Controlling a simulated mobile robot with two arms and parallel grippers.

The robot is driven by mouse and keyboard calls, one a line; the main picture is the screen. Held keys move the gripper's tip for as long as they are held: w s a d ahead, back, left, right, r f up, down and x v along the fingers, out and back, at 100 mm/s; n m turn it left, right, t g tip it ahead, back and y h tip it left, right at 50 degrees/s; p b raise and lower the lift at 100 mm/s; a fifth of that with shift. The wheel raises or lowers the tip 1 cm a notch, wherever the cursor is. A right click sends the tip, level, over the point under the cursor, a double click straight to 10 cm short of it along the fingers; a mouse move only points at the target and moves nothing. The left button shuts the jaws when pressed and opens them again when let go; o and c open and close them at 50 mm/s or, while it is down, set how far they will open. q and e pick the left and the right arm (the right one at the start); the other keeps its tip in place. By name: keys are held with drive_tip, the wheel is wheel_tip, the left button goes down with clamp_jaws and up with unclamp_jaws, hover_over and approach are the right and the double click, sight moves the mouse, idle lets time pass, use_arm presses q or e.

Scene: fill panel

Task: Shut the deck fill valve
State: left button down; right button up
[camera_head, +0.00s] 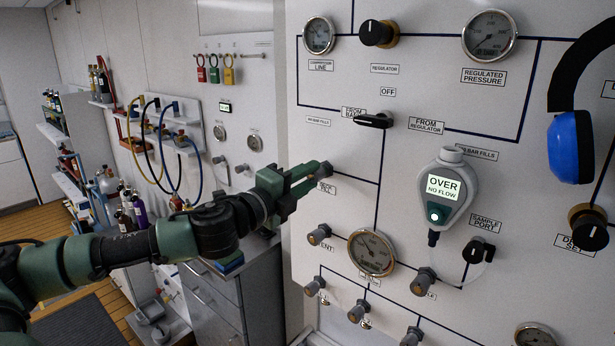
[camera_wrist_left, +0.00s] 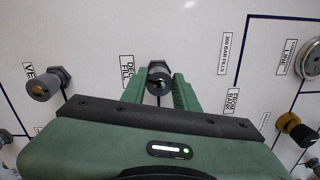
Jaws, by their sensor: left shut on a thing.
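The deck fill valve (camera_wrist_left: 159,78) is a small dark and grey knob on the white panel, beside a label (camera_wrist_left: 127,72) reading DECK FILL. In the wrist view it sits between the two green fingers of my left gripper (camera_wrist_left: 160,90), which is shut on it. In the head view my left gripper (camera_head: 318,176) reaches the panel's left part and hides the knob. The label (camera_head: 327,187) shows partly just below the fingers. The knob's turn position cannot be told. My right gripper is in neither view.
The VENT knob (camera_head: 319,234) sits just below the gripper, with other knobs and a gauge (camera_head: 372,252) lower down. A black selector handle (camera_head: 374,120) is above right. A meter (camera_head: 446,190) reads OVER NO FLOW. Blue ear defenders (camera_head: 571,147) hang at right.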

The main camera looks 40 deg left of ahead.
use_arm(q)
drive_tip(key=m, duration=0.3)
drive_tip(key=shift+p, duration=0.35)
drive_tip(key=m+p, duration=0.1)
drive_tip(key=m, duration=0.2)
drive_tip(key=shift+m+h, duration=0.4)
drive_tip(key=m+p, duration=0.2)
drive_tip(key=m, duration=0.2)
drive_tip(key=shift+d+m+g+p, duration=0.1)
drive_tip(key=shift+m+g+p, duration=0.2)
drive_tip(key=shift+m+p, duration=0.1)
drive_tip(key=m+p, duration=0.1)
drive_tip(key=m, duration=0.2)
drive_tip(key=shift+m, duration=0.3)
drive_tip(key=m, duration=0.2)
drive_tip(key=shift+d+m+h+p, duration=0.1)
drive_tip(key=shift+m+h+p, duration=0.2)
drive_tip(key=shift+m+p, duration=0.1)
drive_tip(key=m, duration=0.5)
drive_tip(key=shift+d, duration=0.1)
drive_tip(key=m, duration=0.4)
drive_tip(key=shift+m+g, duration=0.3)
drive_tip(key=shift+f+m+y, duration=0.1)
drive_tip(key=shift+m+y, duration=0.3)
drive_tip(key=shift+m, duration=1.3)
